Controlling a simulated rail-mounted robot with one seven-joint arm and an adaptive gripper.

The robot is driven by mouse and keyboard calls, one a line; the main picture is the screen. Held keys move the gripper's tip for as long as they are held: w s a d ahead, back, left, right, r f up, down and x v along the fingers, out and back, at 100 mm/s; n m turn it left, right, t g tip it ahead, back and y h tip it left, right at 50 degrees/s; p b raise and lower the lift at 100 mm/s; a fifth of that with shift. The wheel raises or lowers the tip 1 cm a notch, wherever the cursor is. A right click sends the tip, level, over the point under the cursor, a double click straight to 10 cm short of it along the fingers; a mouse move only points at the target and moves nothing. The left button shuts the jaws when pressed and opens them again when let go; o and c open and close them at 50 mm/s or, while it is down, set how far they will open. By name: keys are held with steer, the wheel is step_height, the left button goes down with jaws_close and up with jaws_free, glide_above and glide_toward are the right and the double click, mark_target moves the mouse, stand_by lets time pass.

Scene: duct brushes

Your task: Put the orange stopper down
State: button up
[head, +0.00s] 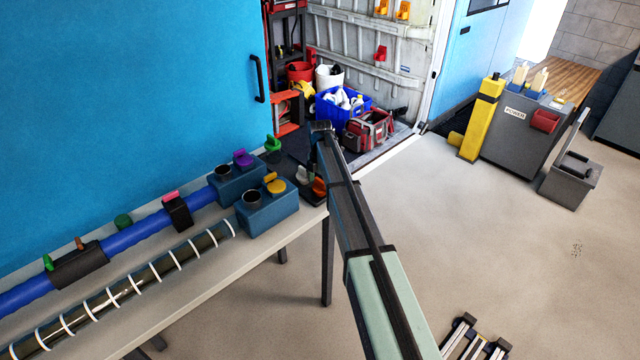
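An orange stopper (318,187) shows at the far right end of the long bench (215,283), close against the left side of my arm. A grey-white stopper (303,175) is just left of it. My arm comes up from the bottom of the head view to a dark far end (321,128) above the bench's end. The fingers of my gripper cannot be made out there, and my arm hides part of this area. I cannot tell whether the orange stopper is held or resting on the dark surface.
Blue boxes carry a yellow stopper (275,184) and a purple stopper (243,158). A green stopper (272,143) stands behind. A blue pipe (135,236) and a ringed clear tube (135,283) lie along the bench. The floor to the right is mostly clear.

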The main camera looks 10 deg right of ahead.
mark_target(320, 180)
step_height(320, 180, up, 12)
steer(key=b, duration=0.3)
steer(key=shift+r+b, duration=0.15)
steer(key=shift+b, duration=0.25)
stand_by(0.4)
steer(key=s+d+f+m+h+b, duration=0.25)
steer(key=d+f+m, duration=0.45)
steer(key=f, duration=0.5)
steer(key=s+d+f+m+h+b, duration=0.1)
steer(key=s+d+f+m+b, duration=0.35)
steer(key=d+f, duration=0.6)
steer(key=s+a+f+m+g+y+p, duration=0.1)
steer(key=s+a+f+m, duration=0.1)
steer(key=s+a+f, duration=0.4)
steer(key=s+a+f+m+g+p, duration=0.1)
steer(key=s+f+m+p, duration=0.1)
steer(key=s+f, duration=0.75)
steer(key=s+a+f+m+g+y+p, duration=0.1)
steer(key=s+a+f+m, duration=0.1)
steer(key=s+a+f, duration=0.5)
steer(key=s+a+f+m+g+p, duration=0.1)
steer(key=s+m+g, duration=0.1)
steer(key=s, duration=1.6)
steer(key=s+a+f+m+g+y+p, duration=0.1)
steer(key=s+m, duration=0.4)
steer(key=s, duration=1.3)
steer(key=shift+s+a+g+p, duration=0.15)
steer(key=shift+a+g+p, duration=0.3)
steer(key=shift+a, duration=0.3)
